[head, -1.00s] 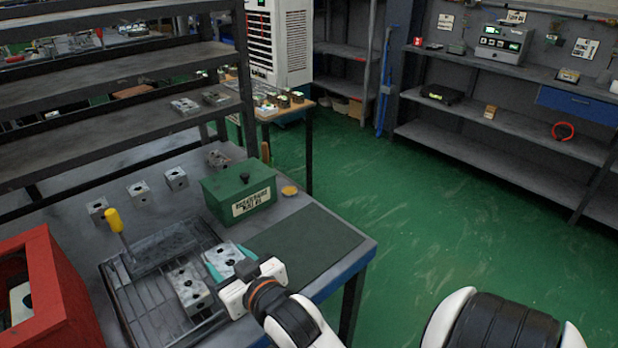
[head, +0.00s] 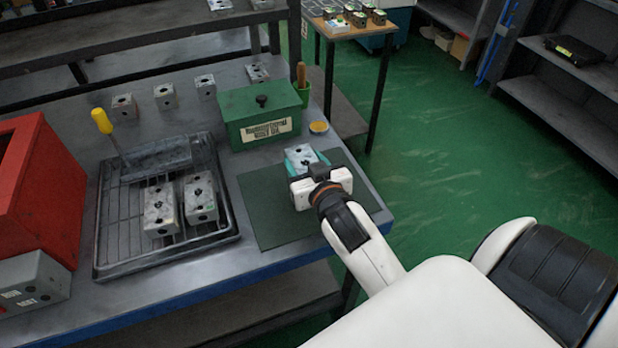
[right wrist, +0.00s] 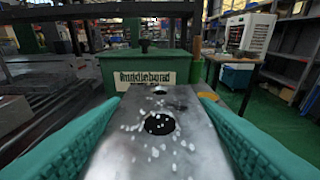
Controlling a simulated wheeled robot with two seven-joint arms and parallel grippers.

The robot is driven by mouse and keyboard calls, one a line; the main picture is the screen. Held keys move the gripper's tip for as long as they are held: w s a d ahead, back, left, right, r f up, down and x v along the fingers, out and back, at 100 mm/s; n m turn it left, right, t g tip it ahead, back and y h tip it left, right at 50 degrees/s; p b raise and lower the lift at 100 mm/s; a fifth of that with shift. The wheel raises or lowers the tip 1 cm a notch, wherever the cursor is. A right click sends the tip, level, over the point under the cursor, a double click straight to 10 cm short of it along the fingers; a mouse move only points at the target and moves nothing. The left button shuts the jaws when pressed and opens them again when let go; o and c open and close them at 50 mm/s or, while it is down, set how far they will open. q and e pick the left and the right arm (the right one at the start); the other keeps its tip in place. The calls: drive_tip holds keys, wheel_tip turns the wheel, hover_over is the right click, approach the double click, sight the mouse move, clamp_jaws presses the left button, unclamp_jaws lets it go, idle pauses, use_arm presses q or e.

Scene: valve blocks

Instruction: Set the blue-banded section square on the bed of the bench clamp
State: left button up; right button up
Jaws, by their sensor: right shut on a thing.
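My right gripper (head: 304,172) is shut on a grey metal section (head: 301,156) with dark round holes, over the dark green mat. Its teal fingers also flank the section (right wrist: 150,135) in the right wrist view. I cannot tell whether the section rests on the mat or hangs above it, and I see no blue band on it. Two similar sections, a left one (head: 160,210) and a right one (head: 200,198), stand on the wire-rack tray; their bands are unclear. A dark grey fixture (head: 158,158) with a yellow handle (head: 102,121), possibly the bench clamp, lies at the tray's back. My left gripper is out of view.
The green labelled box (head: 258,114) stands behind the mat (head: 262,215), with a yellow disc (head: 318,128) beside it. A red housing (head: 40,190) blocks the far left. Several small blocks line the bench's back. Bare mat lies left of my gripper.

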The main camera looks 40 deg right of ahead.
drive_tip(key=shift+f+b, duration=0.45)
drive_tip(key=shift+f, duration=2.35)
drive_tip(key=shift+f, duration=0.1)
drive_tip(key=o, duration=1.3)
drive_tip(key=shift+f, duration=0.1)
